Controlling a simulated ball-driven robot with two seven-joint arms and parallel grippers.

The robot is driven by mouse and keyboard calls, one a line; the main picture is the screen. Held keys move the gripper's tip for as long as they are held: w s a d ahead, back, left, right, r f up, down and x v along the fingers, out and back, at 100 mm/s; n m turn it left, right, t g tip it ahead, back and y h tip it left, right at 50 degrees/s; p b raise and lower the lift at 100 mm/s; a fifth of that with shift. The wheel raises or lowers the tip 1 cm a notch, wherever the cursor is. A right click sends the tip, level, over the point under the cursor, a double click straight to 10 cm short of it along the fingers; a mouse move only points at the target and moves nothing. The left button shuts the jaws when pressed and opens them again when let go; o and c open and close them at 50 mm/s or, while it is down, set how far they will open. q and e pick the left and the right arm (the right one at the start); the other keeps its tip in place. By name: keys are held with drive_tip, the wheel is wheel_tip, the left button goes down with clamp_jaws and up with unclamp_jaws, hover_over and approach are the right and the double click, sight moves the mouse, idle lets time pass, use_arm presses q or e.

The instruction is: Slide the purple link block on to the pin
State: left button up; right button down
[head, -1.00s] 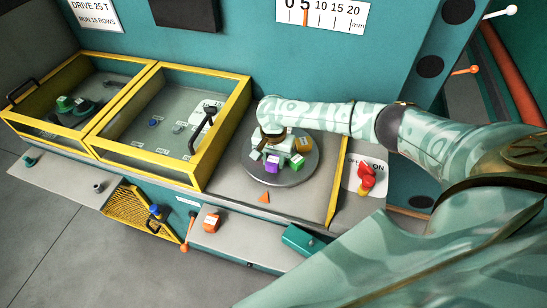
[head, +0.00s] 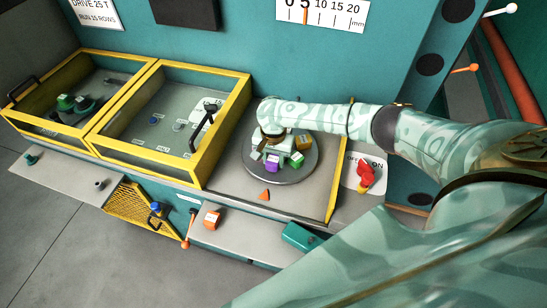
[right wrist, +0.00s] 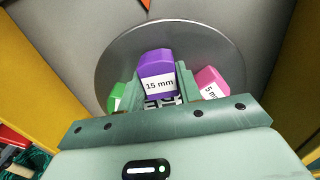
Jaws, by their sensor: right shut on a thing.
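The purple link block (head: 272,162), labelled 15 mm, is on or just above the round grey turntable (head: 284,180) in the head view. In the right wrist view the purple block (right wrist: 157,62) sits between the fingers of my right gripper (right wrist: 158,88), which is shut on it. In the head view my right gripper (head: 272,147) reaches over the turntable from the right and partly hides the blocks. I cannot tell whether the block touches the turntable. I cannot make out which part is the pin. My left gripper is not in view.
A pink block (right wrist: 210,83) shows close to one finger. Yellow-framed bays (head: 205,158) stand left of the turntable; a red switch (head: 365,177) is to the right.

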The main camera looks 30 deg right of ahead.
sight(273, 158)
drive_tip(key=shift+f, duration=0.25)
drive_tip(key=shift+f, duration=0.35)
drive_tip(key=c, duration=0.9)
unclamp_jaws()
wheel_tip(273, 158, up, 16)
drive_tip(key=p, duration=0.5)
drive_tip(key=shift+r, duration=0.1)
